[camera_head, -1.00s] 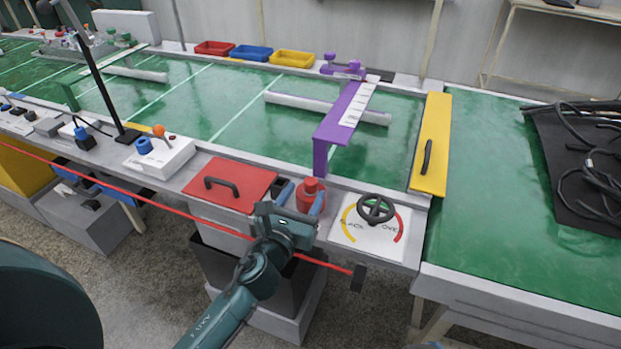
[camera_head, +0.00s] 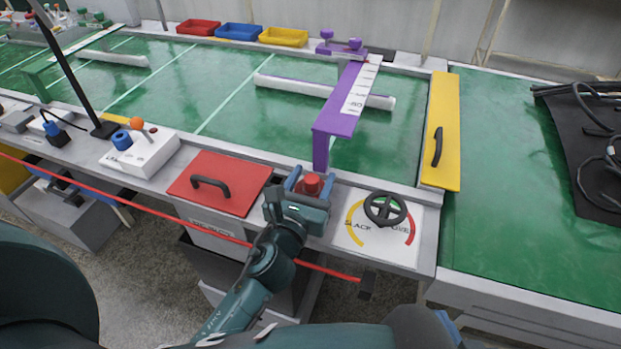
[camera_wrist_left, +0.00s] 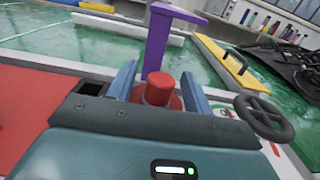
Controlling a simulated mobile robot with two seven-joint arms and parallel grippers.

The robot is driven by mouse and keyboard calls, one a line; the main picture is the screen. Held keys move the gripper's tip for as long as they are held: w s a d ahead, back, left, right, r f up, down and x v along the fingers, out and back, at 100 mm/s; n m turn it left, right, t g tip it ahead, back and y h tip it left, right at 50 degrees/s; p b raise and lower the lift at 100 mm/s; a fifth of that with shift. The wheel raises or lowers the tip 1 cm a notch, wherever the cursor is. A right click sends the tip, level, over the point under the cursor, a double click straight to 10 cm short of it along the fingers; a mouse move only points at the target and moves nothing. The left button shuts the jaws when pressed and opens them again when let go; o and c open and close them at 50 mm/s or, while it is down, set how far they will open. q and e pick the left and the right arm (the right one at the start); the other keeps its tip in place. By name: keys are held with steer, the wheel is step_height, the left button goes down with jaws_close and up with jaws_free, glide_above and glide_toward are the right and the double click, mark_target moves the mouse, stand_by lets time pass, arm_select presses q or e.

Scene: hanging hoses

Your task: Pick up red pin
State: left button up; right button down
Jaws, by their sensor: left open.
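The red pin (camera_head: 312,184) is a short red knob on a wider red base, standing upright at the table's front edge. It also shows in the left wrist view (camera_wrist_left: 159,88). My left gripper (camera_head: 309,180) is open, with one blue finger on each side of the pin in both views. The pin appears between the fingers, nearer the right one in the head view. Whether the fingers touch it cannot be told. The pin's lower base is partly hidden by the gripper body. My right gripper is not in view.
A red panel with a black handle (camera_head: 228,178) lies left of the gripper. A black handwheel (camera_head: 385,209) on a white dial plate stands close on the right. A purple bracket (camera_head: 336,122) rises just behind the pin. A red cord (camera_head: 130,207) runs along the table's front.

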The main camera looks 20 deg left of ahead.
arm_select(q)
steer(key=shift+c, duration=0.4)
steer(key=c, duration=1)
steer(key=shift+r, duration=0.1)
